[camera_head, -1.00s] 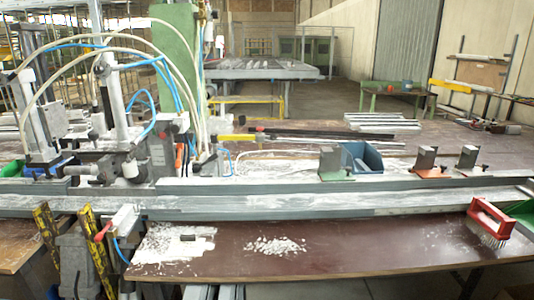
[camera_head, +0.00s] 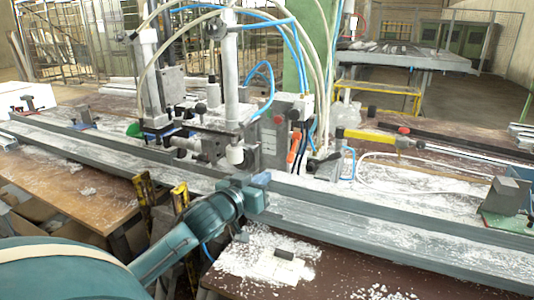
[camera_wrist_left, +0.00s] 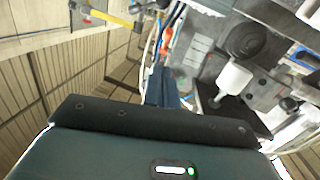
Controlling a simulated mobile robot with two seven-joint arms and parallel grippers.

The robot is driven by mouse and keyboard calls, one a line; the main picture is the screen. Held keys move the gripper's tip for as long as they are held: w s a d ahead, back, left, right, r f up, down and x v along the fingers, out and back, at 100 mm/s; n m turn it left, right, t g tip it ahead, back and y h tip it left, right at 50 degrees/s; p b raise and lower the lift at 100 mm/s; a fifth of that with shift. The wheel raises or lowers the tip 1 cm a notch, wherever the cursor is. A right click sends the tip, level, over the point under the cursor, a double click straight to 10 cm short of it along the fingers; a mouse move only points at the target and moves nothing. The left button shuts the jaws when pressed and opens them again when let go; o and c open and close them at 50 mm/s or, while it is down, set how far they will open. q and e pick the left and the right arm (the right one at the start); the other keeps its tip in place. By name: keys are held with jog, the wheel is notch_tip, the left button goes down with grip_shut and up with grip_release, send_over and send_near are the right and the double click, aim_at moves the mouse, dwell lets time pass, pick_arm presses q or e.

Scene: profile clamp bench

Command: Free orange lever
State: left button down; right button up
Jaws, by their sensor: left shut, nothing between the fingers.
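The orange lever (camera_head: 293,148) stands on the right side of the grey clamp unit, beside blue and white hoses. It also shows in the left wrist view (camera_wrist_left: 167,50), just beyond my fingertips. My left gripper (camera_head: 262,180) comes in from the lower left over the long grey profile, in front of and below the lever. Its fingers also show in the left wrist view (camera_wrist_left: 162,80). They are shut and empty, and look apart from the lever. My right gripper is not in view.
The long profile (camera_head: 330,215) crosses the bench, dusted with white shavings. Hoses (camera_head: 305,60) arch above the clamp unit (camera_head: 272,140). A yellow-handled tool (camera_head: 365,136) lies behind at right. A grey block (camera_head: 505,195) stands at the right. Yellow-black posts (camera_head: 145,200) stand beside my arm.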

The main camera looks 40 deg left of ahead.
pick_arm(q)
notch_tip(320, 180, up, 2)
jog(key=a, duration=0.2)
jog(key=p, duration=0.1)
send_near(290, 154)
jog(key=w+r, duration=0.3)
jog(key=w+f, duration=0.2)
jog(key=shift+w+a+f+y, duration=0.25)
jog(key=shift+a+f+y, duration=0.05)
jog(key=shift+w+f, duration=0.2)
jog(key=shift+f, duration=0.05)
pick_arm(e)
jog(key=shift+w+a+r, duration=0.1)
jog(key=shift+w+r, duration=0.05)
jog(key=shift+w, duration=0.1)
pick_arm(q)
jog(key=shift+f, duration=0.1)
jog(key=w+f, duration=0.1)
jog(key=f, duration=0.2)
jog(key=shift+w+a, duration=0.2)
jog(key=shift+w, duration=0.15)
jog(key=shift+r, duration=0.2)
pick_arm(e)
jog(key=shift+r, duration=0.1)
